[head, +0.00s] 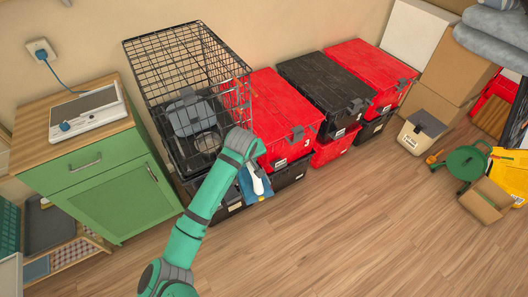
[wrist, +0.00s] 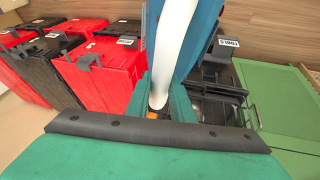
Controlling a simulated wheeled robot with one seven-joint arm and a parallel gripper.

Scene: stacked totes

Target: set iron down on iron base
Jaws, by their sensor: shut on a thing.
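The iron (head: 259,184), blue with a white handle, is held in my gripper (head: 250,176), in front of the stacked totes. In the wrist view its white handle and blue body (wrist: 202,45) rise between the teal fingers of my gripper (wrist: 160,106), which is shut on it. What looks like the iron base (head: 88,107), a white unit with a grey plate, lies on the wooden top of the green cabinet (head: 105,185) at the left. The iron is well to the right of the base and apart from it.
A black wire crate (head: 188,60) with a grey-blue item inside stands between the cabinet and the red tote (head: 278,115). A blue cord runs from the wall socket (head: 40,50) toward the base. The wooden floor in front is clear.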

